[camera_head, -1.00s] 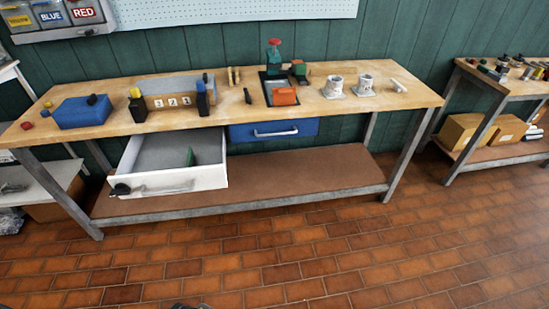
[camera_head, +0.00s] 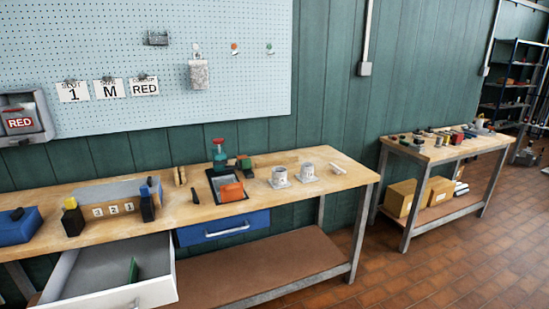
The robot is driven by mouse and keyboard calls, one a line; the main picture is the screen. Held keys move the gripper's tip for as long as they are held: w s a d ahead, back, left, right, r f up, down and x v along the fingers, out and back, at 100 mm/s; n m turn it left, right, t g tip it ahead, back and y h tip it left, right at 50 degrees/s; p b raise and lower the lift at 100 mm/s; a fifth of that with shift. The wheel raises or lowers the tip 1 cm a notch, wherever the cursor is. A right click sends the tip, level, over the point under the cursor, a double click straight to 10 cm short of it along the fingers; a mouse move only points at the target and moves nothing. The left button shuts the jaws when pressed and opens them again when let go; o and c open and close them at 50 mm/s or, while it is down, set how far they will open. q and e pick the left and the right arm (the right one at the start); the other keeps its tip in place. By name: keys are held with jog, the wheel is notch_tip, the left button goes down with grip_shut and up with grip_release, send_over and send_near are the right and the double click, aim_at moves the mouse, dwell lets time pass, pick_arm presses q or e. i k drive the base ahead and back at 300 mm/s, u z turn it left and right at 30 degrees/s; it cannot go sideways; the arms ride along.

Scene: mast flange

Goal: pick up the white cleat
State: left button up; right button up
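A small off-white bar-like piece (camera_head: 337,168) lies on the wooden workbench top (camera_head: 318,192) near its right end. It may be the white cleat, but it is too small to tell its shape. Nothing touches it. It lies just right of two pale flanged cylinders (camera_head: 308,173). Neither of my grippers is in view.
An orange block (camera_head: 231,191) sits on a dark tray, with a red-topped green tool (camera_head: 219,154) behind. A white drawer (camera_head: 135,291) is open at lower left; a blue drawer (camera_head: 222,228) is shut. Another bench (camera_head: 450,151) stands right. Tiled floor is clear between and in front.

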aim_at(337, 169)
jog(key=u, duration=0.05)
jog(key=k, duration=0.55)
jog(key=z, duration=1.05)
jog(key=i, duration=0.95)
jog(key=z, duration=1.1)
jog(key=i, duration=1.4)
jog(key=u, duration=0.45)
jog(key=i, duration=1.1)
jog(key=u, duration=0.8)
